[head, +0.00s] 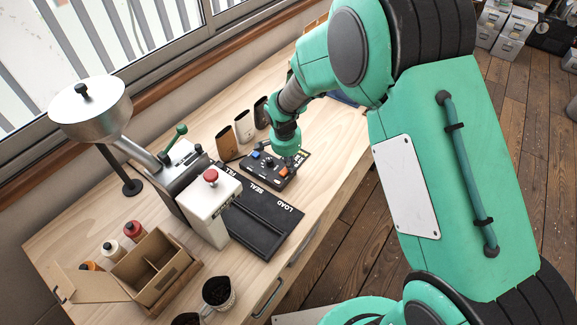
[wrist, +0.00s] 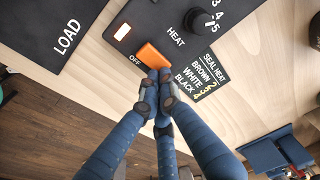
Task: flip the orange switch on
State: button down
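The orange switch (wrist: 152,56) sits on a black control panel (wrist: 160,22), beside the word OFF. In the head view the switch (head: 284,172) shows as a small orange spot on the panel (head: 262,168), just below my gripper (head: 290,158). In the wrist view my gripper (wrist: 160,88) has its blue fingers drawn together with dark tips meeting, and nothing shows between them. The fingertips are at the switch's lower edge; I cannot tell whether they touch it. Which way the switch is tipped is unclear.
The panel also has a black HEAT knob (wrist: 199,20) and a small lit indicator (wrist: 122,32). A black LOAD plate (head: 262,222) and a white sealer with a red button (head: 211,176) stand to the left. Several pouches (head: 244,127) stand behind the panel.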

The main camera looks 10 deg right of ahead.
jog(key=shift+s+f, duration=0.35)
jog(key=shift+f, duration=0.25)
jog(key=shift+s+a, duration=0.5)
jog(key=shift+r, duration=0.1)
jog(key=shift+w+r, duration=0.15)
jog(key=shift+r, duration=0.3)
notch_tip(320, 180, up, 14)
jog(key=w+d+p, duration=0.1)
jog(key=d+p, duration=0.1)
jog(key=p, duration=0.1)
jog(key=shift+w, duration=0.3)
dwell(0.3)
